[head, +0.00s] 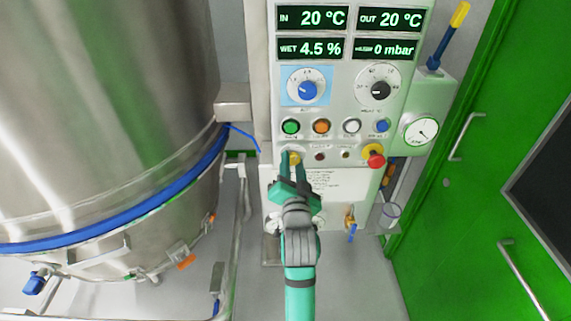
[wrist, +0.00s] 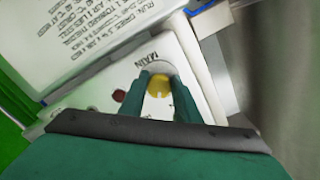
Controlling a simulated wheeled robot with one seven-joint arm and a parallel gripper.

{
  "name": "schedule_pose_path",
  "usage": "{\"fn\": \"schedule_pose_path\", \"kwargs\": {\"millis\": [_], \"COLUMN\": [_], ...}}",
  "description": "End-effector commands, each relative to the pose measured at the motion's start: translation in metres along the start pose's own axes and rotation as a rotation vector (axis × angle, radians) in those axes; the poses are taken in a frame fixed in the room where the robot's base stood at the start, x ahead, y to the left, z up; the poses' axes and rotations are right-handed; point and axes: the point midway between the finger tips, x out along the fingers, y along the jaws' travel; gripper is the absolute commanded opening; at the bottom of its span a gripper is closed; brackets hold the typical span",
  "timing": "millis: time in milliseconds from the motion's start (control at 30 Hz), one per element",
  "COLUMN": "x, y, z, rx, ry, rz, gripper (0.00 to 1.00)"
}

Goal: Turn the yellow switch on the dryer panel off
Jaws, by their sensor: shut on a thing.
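The yellow switch (head: 293,158) is at the lower left of the white dryer panel (head: 335,105), below the green button. My gripper (head: 292,160) is at the panel with its two fingers on either side of the switch, shut on it. In the wrist view the yellow switch (wrist: 159,86) shows between the fingertips (wrist: 160,88), beside a label reading "MAIN". The fingers hide part of the switch, and I cannot tell which way it is turned.
A red and yellow emergency knob (head: 373,155) is to the right on the same panel. Green, orange, white and blue buttons run above the switch, with two dials higher up. A large steel vessel (head: 110,110) stands left, a green door (head: 480,150) right.

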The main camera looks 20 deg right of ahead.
Motion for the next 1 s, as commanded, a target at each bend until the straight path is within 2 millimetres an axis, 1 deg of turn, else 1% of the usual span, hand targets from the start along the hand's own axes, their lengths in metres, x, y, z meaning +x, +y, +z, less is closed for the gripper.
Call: {"fn": "schedule_pose_path", "kwargs": {"millis": [33, 267, 800, 1000], "x": [-0.0009, -0.0014, -0.0013, -0.0011], "y": [-0.0081, -0.0079, -0.0125, -0.0122], "z": [-0.0041, -0.0068, -0.0035, -0.0034], "rx": [-0.015, -0.155, -0.655, -0.814], "ry": [0.009, 0.016, 0.018, 0.019], "rz": [-0.018, -0.017, -0.019, -0.017], "gripper": [0.07, 0.07, 0.07, 0.07]}}
